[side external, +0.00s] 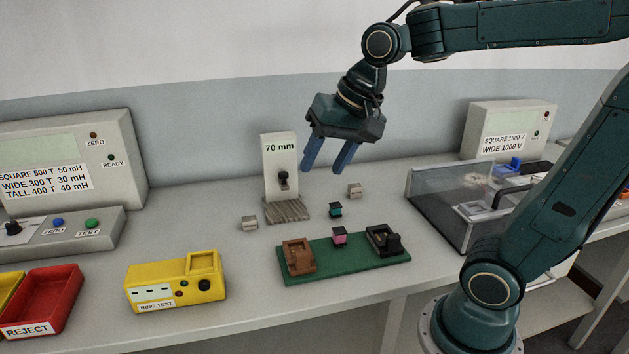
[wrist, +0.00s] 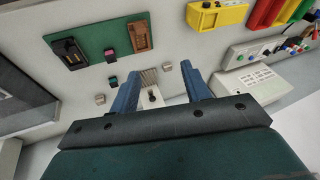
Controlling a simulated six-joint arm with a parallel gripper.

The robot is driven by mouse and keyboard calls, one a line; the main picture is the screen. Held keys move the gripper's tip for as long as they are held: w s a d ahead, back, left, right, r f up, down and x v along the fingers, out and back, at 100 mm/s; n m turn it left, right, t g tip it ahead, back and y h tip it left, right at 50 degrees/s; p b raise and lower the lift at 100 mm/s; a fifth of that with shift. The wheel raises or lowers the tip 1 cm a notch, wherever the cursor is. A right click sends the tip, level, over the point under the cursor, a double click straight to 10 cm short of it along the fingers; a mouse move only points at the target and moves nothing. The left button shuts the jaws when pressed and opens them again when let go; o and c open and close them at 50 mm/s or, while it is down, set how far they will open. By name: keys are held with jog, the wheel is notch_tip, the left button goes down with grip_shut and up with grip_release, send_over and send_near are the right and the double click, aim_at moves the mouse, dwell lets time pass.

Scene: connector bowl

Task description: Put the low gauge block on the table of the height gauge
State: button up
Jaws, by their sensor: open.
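The height gauge (side external: 281,160) is a white upright marked 70 mm with a dark knob and a ribbed grey table (side external: 287,210) at its foot; the table is bare and also shows in the wrist view (wrist: 148,76). Two small pale blocks stand beside it: a left block (side external: 249,223) and a right block (side external: 354,190). In the wrist view they are the block on the right (wrist: 167,66) and the block on the left (wrist: 100,99). I cannot tell which is lower. My gripper (side external: 322,170) is open and empty, above the bench near the gauge.
A green board (side external: 340,262) with brown and black fixtures lies in front. A teal-and-black part (side external: 335,210) and a pink-and-black part (side external: 339,236) are nearby. A yellow ring tester (side external: 175,283) is at left, a clear-walled enclosure (side external: 452,205) at right.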

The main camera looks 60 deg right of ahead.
jog(key=s+f+n, duration=0.2)
jog(key=s+n, duration=0.5)
jog(key=s, duration=0.4)
jog(key=shift+a+f+t+h, duration=0.3)
jog(key=shift+a+t, duration=0.1)
jog(key=shift+a, duration=0.05)
jog(key=o, duration=0.3)
jog(key=shift+s, duration=0.1)
